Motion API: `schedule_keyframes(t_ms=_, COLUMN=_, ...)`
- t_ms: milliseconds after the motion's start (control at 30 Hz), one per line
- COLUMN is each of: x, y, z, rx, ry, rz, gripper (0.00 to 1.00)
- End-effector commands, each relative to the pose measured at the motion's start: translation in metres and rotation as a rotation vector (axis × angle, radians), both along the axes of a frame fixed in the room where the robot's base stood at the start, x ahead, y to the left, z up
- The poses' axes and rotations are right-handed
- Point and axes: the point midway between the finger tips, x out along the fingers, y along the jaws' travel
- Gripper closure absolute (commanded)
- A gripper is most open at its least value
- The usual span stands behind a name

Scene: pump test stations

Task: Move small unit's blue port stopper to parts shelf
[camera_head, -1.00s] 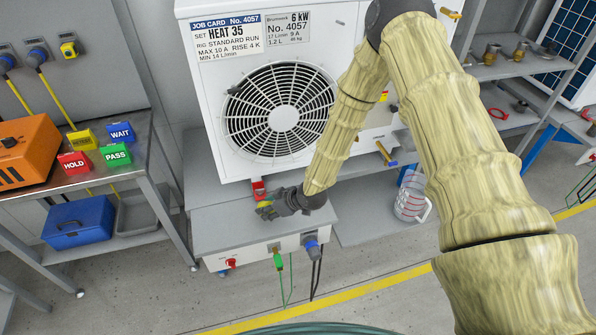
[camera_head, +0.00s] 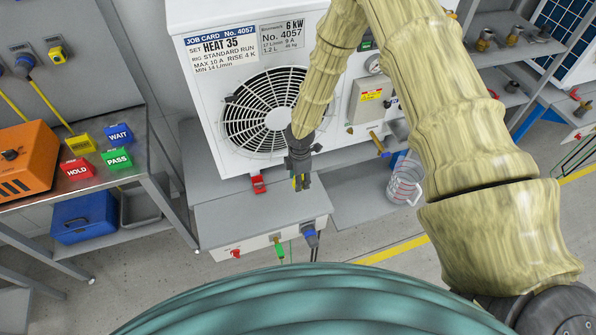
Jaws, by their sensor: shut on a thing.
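My gripper (camera_head: 302,186) points down above the grey bench box in front of the white unit (camera_head: 215,105). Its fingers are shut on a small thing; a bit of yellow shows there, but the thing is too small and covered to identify. A brass port with a blue end (camera_head: 384,153) sticks out at the lower right of the unit's front. I cannot tell whether a stopper is in it. A grey shelf rack (camera_head: 492,57) with several brass fittings stands at the upper right; it may be the parts shelf.
The grey box (camera_head: 225,218) has a red valve and green and blue connectors on its front. A clear jug (camera_head: 404,182) stands right of it. A side table at left holds an orange case (camera_head: 28,160) and coloured signs (camera_head: 118,158). A blue toolbox (camera_head: 84,217) sits below.

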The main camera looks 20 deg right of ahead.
Motion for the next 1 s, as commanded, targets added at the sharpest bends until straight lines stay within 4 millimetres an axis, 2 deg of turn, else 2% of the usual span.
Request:
schedule_keyframes(t_ms=267, x=0.001, y=0.004, z=-0.012, rx=-0.002, ry=0.0, rz=0.009, gripper=0.86)
schedule_keyframes(t_ms=800, x=0.0, y=0.001, z=-0.059, rx=-0.001, ry=0.0, rz=0.003, gripper=0.86)
schedule_keyframes(t_ms=1000, x=0.001, y=0.001, z=-0.067, rx=-0.001, ry=-0.001, rz=0.003, gripper=0.86)
